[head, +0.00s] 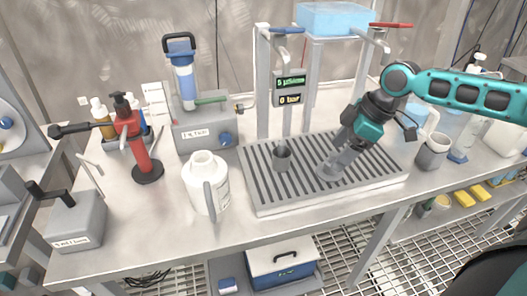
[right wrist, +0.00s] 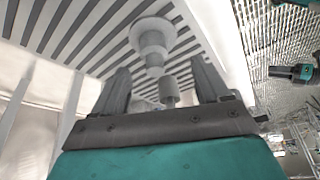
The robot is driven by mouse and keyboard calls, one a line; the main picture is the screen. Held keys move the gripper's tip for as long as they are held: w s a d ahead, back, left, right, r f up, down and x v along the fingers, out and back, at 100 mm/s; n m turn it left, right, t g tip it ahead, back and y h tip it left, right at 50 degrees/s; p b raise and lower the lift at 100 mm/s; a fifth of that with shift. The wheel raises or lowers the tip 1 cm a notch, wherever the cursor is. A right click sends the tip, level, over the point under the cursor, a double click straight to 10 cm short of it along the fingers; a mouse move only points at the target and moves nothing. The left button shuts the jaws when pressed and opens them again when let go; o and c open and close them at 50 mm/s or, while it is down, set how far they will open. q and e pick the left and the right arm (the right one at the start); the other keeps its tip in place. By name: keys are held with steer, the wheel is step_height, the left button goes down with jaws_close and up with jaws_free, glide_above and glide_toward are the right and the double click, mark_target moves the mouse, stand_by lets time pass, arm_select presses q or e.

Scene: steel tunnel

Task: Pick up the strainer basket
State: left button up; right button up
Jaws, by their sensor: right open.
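My right gripper (head: 336,160) reaches down from the right over the slatted drip tray (head: 256,207). Its two fingers stand apart in the right wrist view (right wrist: 165,85), with nothing held between them. A pale grey stepped round piece with a wide flange (right wrist: 152,42) shows beyond and between the fingertips; it looks like the strainer basket, though I see no mesh. In the head view the fingers largely cover that spot. A small dark grey cup (head: 282,158) stands on the tray to the left of the gripper. My left gripper is not in view.
A white jug (head: 206,184) stands left of the tray. A red hand pump (head: 137,145) and a filter unit (head: 184,88) are farther left. Taps and a pressure display (head: 289,88) rise behind the tray. A grey mug (head: 433,150) stands right of it. The bench front is clear.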

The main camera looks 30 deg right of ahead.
mark_target(282, 152)
steer(key=shift+w+a, duration=0.1)
steer(key=shift+w, duration=0.1)
steer(key=shift+w+a, duration=0.35)
steer(key=shift+a, duration=0.1)
steer(key=w+a, duration=0.4)
steer(key=shift+a, duration=0.35)
steer(key=shift+w+a+r, duration=0.1)
steer(key=shift+w+a, duration=0.4)
steer(key=shift+a, duration=0.05)
steer(key=shift+w+a, duration=0.9)
steer(key=shift+a, duration=0.1)
steer(key=shift+x, duration=1.2)
steer(key=shift+w+a+f, duration=0.15)
steer(key=shift+a+f, duration=0.05)
steer(key=shift+f, duration=0.15)
